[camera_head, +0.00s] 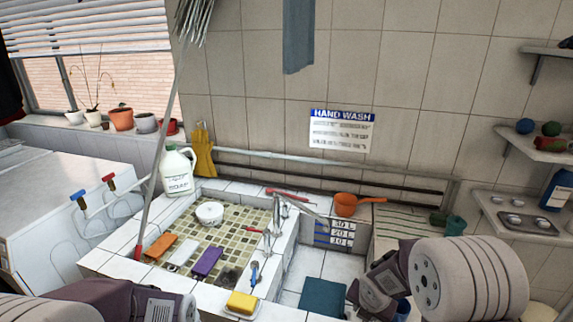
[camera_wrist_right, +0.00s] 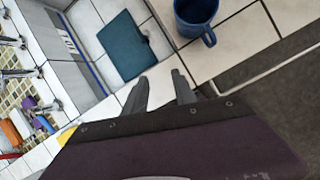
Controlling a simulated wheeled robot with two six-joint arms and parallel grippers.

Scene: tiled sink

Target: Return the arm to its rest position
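My right arm (camera_head: 450,275) comes in at the lower right of the head view, over the front of the sink. In the right wrist view my right gripper (camera_wrist_right: 160,76) has its two dark fingers apart, with nothing between them. Beyond the fingers are the blue mug (camera_wrist_right: 196,18) and the teal sheet (camera_wrist_right: 134,46), both apart from it. My left arm (camera_head: 115,300) shows at the lower left edge of the head view. Its fingers do not show.
The tiled sink holds a mosaic basin (camera_head: 232,222) and a deeper basin. A yellow sponge (camera_head: 241,303), purple brush (camera_head: 208,261), orange block (camera_head: 161,246), white bowl (camera_head: 210,213) and soap jug (camera_head: 178,173) stand around the left. An orange scoop (camera_head: 346,204) lies behind. A shelf (camera_head: 520,222) is at right.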

